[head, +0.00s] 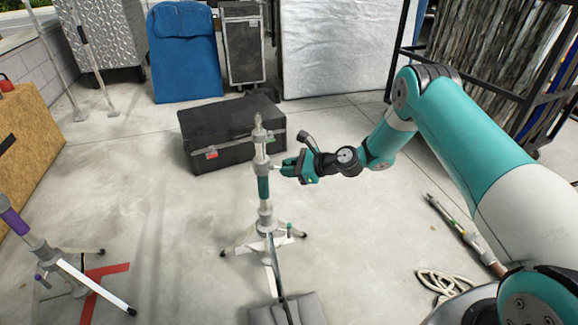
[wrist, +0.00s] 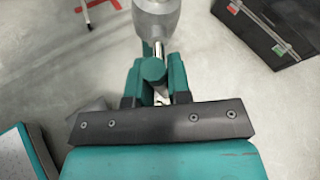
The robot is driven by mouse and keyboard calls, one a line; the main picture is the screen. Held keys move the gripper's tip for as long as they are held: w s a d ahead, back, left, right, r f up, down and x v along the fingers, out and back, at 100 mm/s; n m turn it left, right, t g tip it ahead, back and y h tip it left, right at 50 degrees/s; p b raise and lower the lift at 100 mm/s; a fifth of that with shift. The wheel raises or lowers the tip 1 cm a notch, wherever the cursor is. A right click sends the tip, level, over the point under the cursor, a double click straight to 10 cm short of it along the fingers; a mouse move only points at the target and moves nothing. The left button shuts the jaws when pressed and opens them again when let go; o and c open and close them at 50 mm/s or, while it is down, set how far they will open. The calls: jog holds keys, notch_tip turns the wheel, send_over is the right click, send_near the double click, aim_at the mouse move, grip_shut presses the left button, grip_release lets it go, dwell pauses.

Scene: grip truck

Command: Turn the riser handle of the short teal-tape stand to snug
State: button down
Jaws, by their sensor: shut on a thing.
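The short stand with teal tape (head: 263,187) stands upright in the middle of the head view, its legs spread on the floor. Its grey collar also shows at the top of the wrist view (wrist: 157,18). My gripper (head: 284,168) reaches the stand from the right at collar height. In the wrist view, my gripper (wrist: 154,80) is shut on the riser handle (wrist: 153,70), whose round teal end sits between the two teal fingers. A thin metal shaft runs from the handle to the collar. The handle is mostly hidden by the gripper in the head view.
A black case (head: 232,133) lies just behind the stand. A purple-tape stand (head: 14,222) is at the lower left beside red floor tape (head: 101,281). A pole (head: 462,232) and coiled rope (head: 446,286) lie at the right. Floor left of the stand is clear.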

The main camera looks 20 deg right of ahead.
jog(key=shift+s+a+f+n+t, duration=0.1)
jog(key=shift+n+t, duration=0.3)
jog(key=shift+n, duration=0.2)
jog(key=shift+s+f+n+t, duration=0.1)
jog(key=shift+n+t, duration=0.3)
jog(key=shift+n, duration=0.2)
jog(key=n+t+b, duration=0.1)
jog(key=n, duration=0.1)
jog(key=shift+f+n+t+h+b, duration=0.1)
jog(key=shift+n+t+h+b, duration=0.2)
jog(key=shift+h, duration=0.1)
jog(key=n+t+b, duration=0.1)
jog(key=n+b, duration=0.2)
jog(key=shift+f+n+t, duration=0.2)
jog(key=shift+n+t, duration=0.1)
jog(key=shift+t, duration=0.1)
jog(key=shift+n+t+y+b, duration=0.4)
jog(key=shift+n+t+b, duration=0.1)
jog(key=shift+n+b, duration=0.9)
jog(key=shift+r, duration=0.1)
jog(key=c, duration=1.1)
grip_release()
jog(key=shift+o, duration=0.2)
jog(key=shift+s+b, duration=0.1)
jog(key=shift+b, duration=0.5)
